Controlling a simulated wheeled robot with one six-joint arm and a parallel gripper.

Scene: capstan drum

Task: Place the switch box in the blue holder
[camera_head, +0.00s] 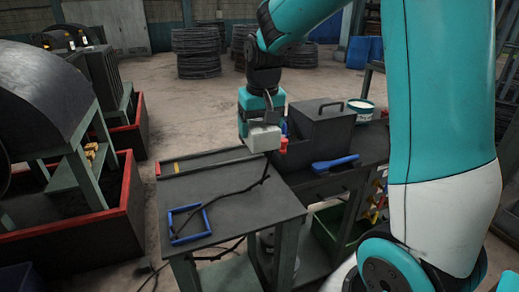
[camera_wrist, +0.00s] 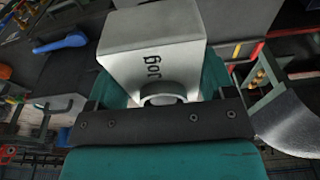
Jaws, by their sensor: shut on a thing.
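The switch box is a pale grey-white box (camera_head: 262,138) held in the air above the back of the dark table. In the wrist view the box (camera_wrist: 152,62) shows dark lettering and a round part at its near side. My gripper (camera_head: 262,120) is shut on it from above. In the wrist view my gripper's dark bar lies across the near side of the box, and its fingertips are mostly hidden. The blue holder (camera_head: 189,239), a small open rectangular frame, lies on the table's front left corner, apart from the box.
The dark table (camera_head: 265,212) is mostly bare, with a dark cable lying across it. A dark lidded box (camera_head: 321,124), a blue-handled tool (camera_head: 336,162) and a white-topped tub (camera_head: 360,108) stand on the bench to the right. Red-edged machinery (camera_head: 130,190) is at the left.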

